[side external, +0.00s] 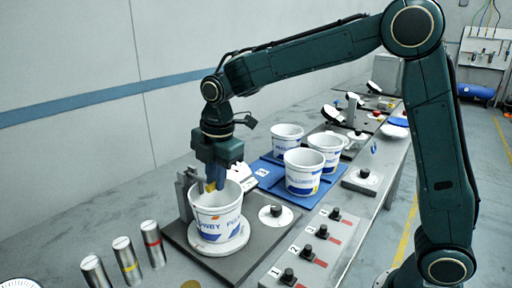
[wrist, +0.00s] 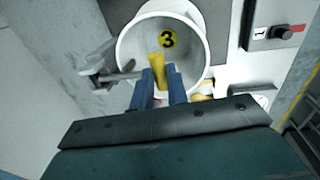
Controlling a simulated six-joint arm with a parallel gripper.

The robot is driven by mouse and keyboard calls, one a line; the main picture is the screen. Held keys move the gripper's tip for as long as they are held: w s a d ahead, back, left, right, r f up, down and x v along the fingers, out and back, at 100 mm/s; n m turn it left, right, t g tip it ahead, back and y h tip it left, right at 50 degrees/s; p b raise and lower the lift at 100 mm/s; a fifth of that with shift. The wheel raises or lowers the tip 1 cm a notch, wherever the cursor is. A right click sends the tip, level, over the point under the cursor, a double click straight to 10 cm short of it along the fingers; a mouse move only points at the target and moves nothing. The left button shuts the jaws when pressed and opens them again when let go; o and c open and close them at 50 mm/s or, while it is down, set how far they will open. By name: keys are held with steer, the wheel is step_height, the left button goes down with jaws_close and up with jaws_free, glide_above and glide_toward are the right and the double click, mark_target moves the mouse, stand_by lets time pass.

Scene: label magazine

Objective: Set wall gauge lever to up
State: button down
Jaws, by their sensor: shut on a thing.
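My gripper (side external: 213,181) points down over the rim of a white bucket with blue print (side external: 218,222). In the wrist view its blue fingers (wrist: 162,88) are shut on a yellow grip piece (wrist: 158,70). A grey rod (wrist: 122,76) runs from a grey bracket (wrist: 93,78) over the bucket's rim toward this yellow piece; it looks like the wall gauge lever, but the fingers hide the joint. The bracket stands left of the bucket in the side view (side external: 184,193). Whether the lever is up or down, I cannot tell.
The bucket stands on a round white base on a dark plate (side external: 258,244). More printed buckets (side external: 303,171) stand on a blue mat behind. A panel of numbered black knobs (side external: 312,247) lies to the right. Metal cylinders (side external: 125,262) stand at front left.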

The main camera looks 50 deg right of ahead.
steer(key=shift+r, duration=0.15)
steer(key=w+r, duration=0.7)
steer(key=w, duration=0.5)
steer(key=shift+w, duration=0.15)
stand_by(0.7)
steer(key=shift+d+r, duration=0.1)
steer(key=c, duration=1.4)
jaws_free()
steer(key=shift+w, duration=0.2)
steer(key=shift+o, duration=0.2)
steer(key=shift+s, duration=0.3)
